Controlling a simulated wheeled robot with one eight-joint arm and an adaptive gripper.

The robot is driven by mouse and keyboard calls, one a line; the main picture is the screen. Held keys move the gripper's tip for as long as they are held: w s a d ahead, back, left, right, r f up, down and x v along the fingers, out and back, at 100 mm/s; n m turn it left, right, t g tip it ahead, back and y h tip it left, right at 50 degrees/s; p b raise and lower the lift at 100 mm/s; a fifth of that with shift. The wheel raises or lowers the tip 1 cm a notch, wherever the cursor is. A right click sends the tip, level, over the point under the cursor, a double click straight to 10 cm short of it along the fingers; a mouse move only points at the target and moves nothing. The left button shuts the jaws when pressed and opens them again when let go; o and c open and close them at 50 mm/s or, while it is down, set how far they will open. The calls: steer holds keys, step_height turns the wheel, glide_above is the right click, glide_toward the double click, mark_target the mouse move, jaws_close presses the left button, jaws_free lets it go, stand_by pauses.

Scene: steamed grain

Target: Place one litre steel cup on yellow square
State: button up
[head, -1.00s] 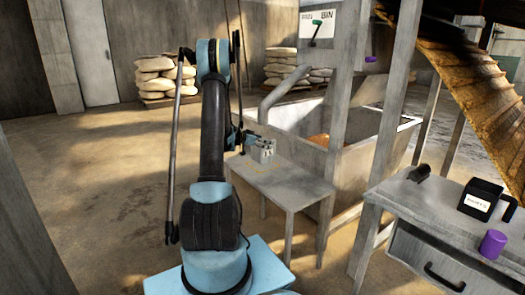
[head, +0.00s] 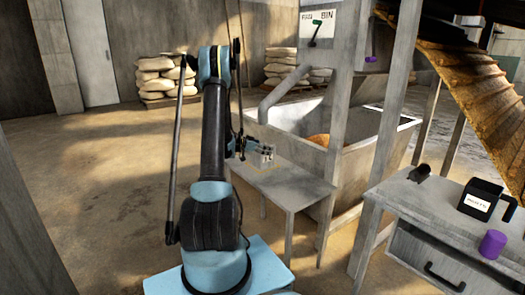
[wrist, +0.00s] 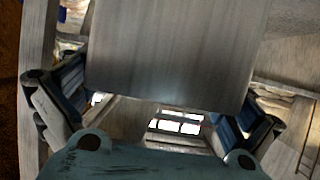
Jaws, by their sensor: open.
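A grey steel cup (wrist: 178,50) fills the upper middle of the wrist view, between the two fingers of my gripper (wrist: 155,105). The fingers are open, one on each side of it; I cannot tell whether either touches it. In the head view my gripper (head: 258,153) is small, at the far left end of the small grey table (head: 290,184), with the cup's greyish shape among its fingers. I cannot tell whether the cup's base rests on the tabletop.
A large hopper bin (head: 355,160) stands just behind the small table, with a post beside it. A workbench at right holds a black box (head: 481,200) and a purple cylinder (head: 492,244). Sacks (head: 165,78) lie at the back. The floor at left is clear.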

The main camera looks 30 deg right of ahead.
steer(key=v, duration=1.2)
steer(key=s+a+r+n+t+y, duration=0.1)
steer(key=s+a+r+n+y, duration=0.3)
steer(key=s+a, duration=0.5)
steer(key=s+a+r+n+y, duration=0.2)
steer(key=s+a+r+n, duration=0.35)
steer(key=a, duration=0.65)
steer(key=s+a+f+n+y, duration=0.3)
steer(key=s+a+n, duration=0.1)
steer(key=s+a, duration=0.6)
steer(key=s+a+f+n+y, duration=0.3)
steer(key=s+a, duration=0.7)
steer(key=s, duration=0.6)
steer(key=shift+s+a+f+n+y, duration=0.25)
steer(key=shift+a+n+y, duration=0.1)
steer(key=shift+y, duration=0.45)
